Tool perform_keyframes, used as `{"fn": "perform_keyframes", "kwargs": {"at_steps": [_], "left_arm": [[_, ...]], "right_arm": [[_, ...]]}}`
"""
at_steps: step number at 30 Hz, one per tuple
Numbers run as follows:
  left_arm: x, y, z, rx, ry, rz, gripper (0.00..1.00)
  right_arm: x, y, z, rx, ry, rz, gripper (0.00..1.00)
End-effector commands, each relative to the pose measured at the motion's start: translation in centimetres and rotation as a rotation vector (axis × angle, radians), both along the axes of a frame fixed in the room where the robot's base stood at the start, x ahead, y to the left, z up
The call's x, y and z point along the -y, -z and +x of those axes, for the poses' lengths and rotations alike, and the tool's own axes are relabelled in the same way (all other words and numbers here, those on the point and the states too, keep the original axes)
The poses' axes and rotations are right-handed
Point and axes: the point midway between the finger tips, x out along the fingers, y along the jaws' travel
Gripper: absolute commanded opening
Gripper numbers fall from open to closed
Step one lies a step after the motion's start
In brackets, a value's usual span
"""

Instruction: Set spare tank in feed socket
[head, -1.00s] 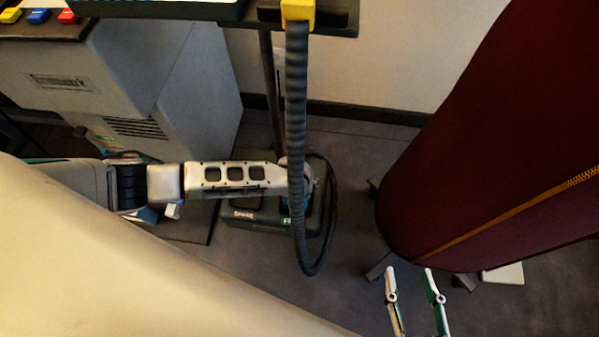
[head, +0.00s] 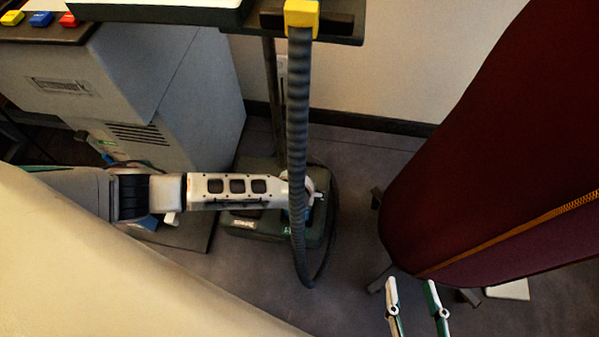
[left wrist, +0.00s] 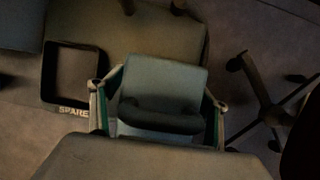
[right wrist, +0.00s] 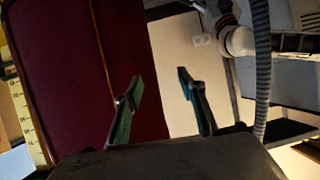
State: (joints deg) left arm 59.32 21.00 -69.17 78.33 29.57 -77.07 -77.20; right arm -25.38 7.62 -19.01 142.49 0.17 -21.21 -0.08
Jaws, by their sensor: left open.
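In the left wrist view the spare tank (left wrist: 165,82), blue-grey with a dark rounded handle, sits between the two fingers of my left gripper (left wrist: 160,95). The fingers are open, one on each side of it. Left of it is an empty square bay (left wrist: 73,45) labelled SPARE. The tank and gripper hide whatever lies under the tank, so I cannot tell how it is seated. In the head view the dark base unit (head: 240,225) carries the SPARE label; the hose and arm mostly cover my left gripper there. My right gripper (head: 411,284) is open and empty.
A ribbed hose (head: 298,130) hangs from a yellow fitting in front of my left arm and loops beside the base. A grey cabinet (head: 180,85) stands at the left. A large maroon padded form (head: 480,170) fills the right. Bare floor (head: 350,190) lies between.

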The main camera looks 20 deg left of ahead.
Motion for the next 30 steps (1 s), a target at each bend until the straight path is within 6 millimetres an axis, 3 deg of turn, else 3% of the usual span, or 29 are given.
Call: {"fn": "perform_keyframes", "kwargs": {"at_steps": [6, 9, 18, 30], "left_arm": [[0.2, -3.5, -0.2, 0.015, 0.001, -0.001, 0.75], [0.5, -5.7, -0.8, 0.019, 0.001, -0.001, 0.75], [1.1, -10.5, -3.1, 0.013, 0.001, -0.001, 0.75], [1.3, -11.2, -4.5, -0.001, 0.0, 0.0, 0.75]], "right_arm": [[0.6, -1.7, 0.6, 0.029, -0.002, -0.032, 0.4], [1.9, 0.7, -0.7, -0.019, -0.016, -0.097, 0.4], [4.3, 2.1, -1.6, -0.055, -0.026, -0.196, 0.4], [5.3, 3.2, -2.3, -0.081, -0.027, -0.23, 0.4]]}}
